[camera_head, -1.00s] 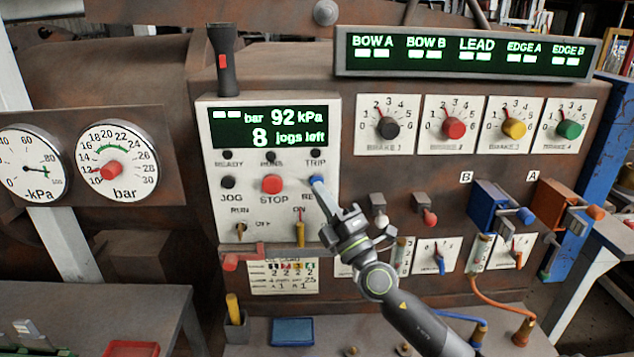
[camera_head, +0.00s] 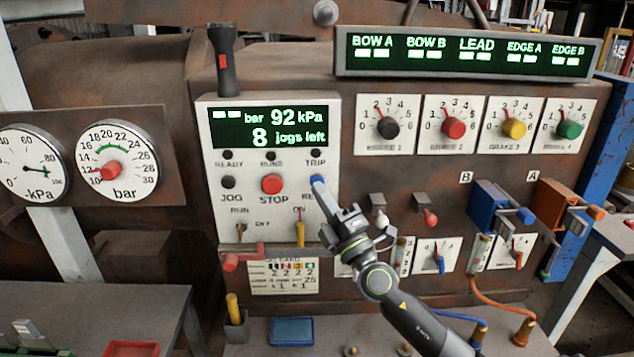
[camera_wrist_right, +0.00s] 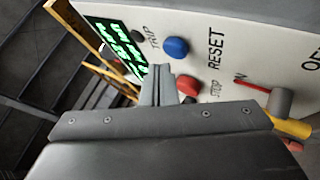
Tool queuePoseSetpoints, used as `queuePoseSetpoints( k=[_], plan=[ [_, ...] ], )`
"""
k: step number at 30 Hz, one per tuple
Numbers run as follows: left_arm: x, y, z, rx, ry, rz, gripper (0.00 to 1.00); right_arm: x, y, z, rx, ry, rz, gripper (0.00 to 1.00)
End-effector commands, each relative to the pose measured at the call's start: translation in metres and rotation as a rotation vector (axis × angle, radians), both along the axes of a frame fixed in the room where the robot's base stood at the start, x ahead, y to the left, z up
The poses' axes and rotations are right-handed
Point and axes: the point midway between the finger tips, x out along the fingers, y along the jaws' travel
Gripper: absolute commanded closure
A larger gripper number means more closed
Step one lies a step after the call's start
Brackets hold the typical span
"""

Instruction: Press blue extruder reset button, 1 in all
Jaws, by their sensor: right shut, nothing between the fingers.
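The blue reset button (camera_head: 317,180) sits on the white control panel, right of the red STOP button (camera_head: 272,184). In the right wrist view, the blue button (camera_wrist_right: 176,47) is fully visible beside the word RESET. My right gripper (camera_head: 325,192) is shut and empty, its fingertips just below the blue button in the head view. My left gripper is not in view.
The panel display (camera_head: 268,127) reads 92 kPa and 8 jogs left. Small levers (camera_head: 378,212) stick out right of the panel. A black flashlight (camera_head: 224,60) stands above it.

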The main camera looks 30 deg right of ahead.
Motion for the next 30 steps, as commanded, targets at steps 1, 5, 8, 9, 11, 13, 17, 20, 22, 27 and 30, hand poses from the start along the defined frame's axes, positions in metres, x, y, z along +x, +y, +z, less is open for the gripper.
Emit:
queuePoseSetpoints(
  k=[1, 5, 8, 9, 11, 13, 17, 20, 22, 27, 30],
  plan=[
    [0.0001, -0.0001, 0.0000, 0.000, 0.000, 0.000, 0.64, 0.0000, 0.0000, 0.0000, 0.000, 0.000, 0.000, 1.00],
    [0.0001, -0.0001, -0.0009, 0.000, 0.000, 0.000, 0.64, 0.0006, -0.0003, -0.0003, 0.000, 0.000, 0.000, 1.00],
    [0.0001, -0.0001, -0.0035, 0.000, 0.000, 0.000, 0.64, 0.0029, -0.0019, -0.0010, 0.000, 0.000, 0.000, 1.00],
    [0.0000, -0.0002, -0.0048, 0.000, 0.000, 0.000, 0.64, 0.0041, -0.0026, -0.0012, 0.000, 0.000, 0.000, 1.00],
    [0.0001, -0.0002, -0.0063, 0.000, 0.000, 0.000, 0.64, 0.0060, -0.0037, -0.0011, 0.000, 0.000, 0.000, 1.00],
    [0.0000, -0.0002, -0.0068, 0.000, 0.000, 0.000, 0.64, 0.0073, -0.0044, -0.0005, 0.001, 0.000, 0.001, 1.00],
    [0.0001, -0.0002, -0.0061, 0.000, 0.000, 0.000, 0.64, 0.0074, -0.0045, 0.0003, 0.000, 0.000, 0.000, 1.00],
    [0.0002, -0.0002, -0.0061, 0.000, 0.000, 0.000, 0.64, 0.0073, -0.0045, 0.0003, 0.000, 0.000, 0.000, 1.00],
    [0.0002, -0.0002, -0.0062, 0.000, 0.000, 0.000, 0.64, 0.0073, -0.0045, 0.0002, 0.000, 0.000, 0.000, 1.00],
    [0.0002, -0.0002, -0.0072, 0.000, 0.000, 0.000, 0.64, 0.0083, -0.0050, 0.0000, 0.000, 0.000, 0.000, 1.00],
    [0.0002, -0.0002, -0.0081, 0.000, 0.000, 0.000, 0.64, 0.0092, -0.0057, 0.0000, -0.001, 0.000, -0.001, 1.00]
  ],
)
